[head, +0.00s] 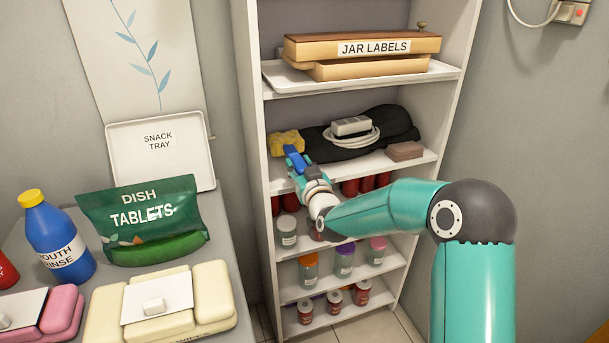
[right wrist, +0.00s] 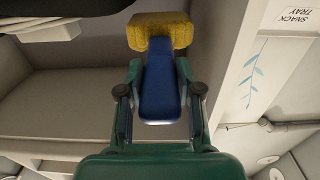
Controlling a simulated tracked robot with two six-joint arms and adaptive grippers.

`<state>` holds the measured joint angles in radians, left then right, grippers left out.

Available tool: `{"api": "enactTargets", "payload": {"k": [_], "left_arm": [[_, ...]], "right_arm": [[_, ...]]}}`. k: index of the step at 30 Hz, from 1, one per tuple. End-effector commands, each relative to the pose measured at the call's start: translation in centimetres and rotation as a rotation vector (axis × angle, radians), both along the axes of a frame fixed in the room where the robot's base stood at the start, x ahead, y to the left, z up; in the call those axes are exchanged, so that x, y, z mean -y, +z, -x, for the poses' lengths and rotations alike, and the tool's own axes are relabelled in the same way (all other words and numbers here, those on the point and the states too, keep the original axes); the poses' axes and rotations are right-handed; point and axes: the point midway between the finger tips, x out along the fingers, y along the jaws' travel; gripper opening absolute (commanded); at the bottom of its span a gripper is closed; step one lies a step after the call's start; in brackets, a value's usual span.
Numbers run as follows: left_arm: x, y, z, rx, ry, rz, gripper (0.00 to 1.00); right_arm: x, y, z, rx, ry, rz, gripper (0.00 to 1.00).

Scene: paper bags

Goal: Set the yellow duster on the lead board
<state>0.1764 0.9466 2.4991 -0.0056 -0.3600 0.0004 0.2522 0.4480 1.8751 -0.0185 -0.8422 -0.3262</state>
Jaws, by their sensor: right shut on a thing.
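The yellow duster has a yellow head (head: 287,141) and a blue handle (head: 295,160). My right gripper (head: 303,173) is shut on the handle, with the head pointing away from me. In the right wrist view the handle (right wrist: 160,80) lies between the two fingers (right wrist: 160,100), and the yellow head (right wrist: 160,32) is beyond them. The shelf board (head: 365,165) with a coiled white lead (head: 350,138) seems to be the lead board. The duster's head is at its left end; I cannot tell whether it touches the board. My left gripper is not in view.
A black cloth (head: 392,122) lies under the lead, and a brown block (head: 404,151) sits at the right front. The JAR LABELS board (head: 300,50) is above, jars (head: 287,232) stand below. The shelf unit's left side wall (head: 253,100) is close to the duster.

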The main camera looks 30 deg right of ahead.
Motion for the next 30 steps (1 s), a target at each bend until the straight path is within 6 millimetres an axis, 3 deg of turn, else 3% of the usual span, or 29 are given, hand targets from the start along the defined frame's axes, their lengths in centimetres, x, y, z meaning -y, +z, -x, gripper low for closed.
{"api": "enactTargets", "payload": {"k": [15, 24, 25, 30], "left_arm": [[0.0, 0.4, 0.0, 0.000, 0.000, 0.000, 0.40], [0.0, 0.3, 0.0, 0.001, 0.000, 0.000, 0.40], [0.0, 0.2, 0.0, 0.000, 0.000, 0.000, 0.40], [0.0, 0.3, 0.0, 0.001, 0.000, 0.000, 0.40]], "right_arm": [[-0.9, -5.5, -0.6, 0.004, 0.015, 0.001, 0.00], [-1.0, -5.7, -0.6, 0.005, 0.016, 0.000, 0.00], [-1.0, -5.8, -0.6, 0.002, 0.016, 0.000, 0.36], [-1.0, -5.7, -0.6, 0.002, 0.017, 0.000, 0.60]]}}
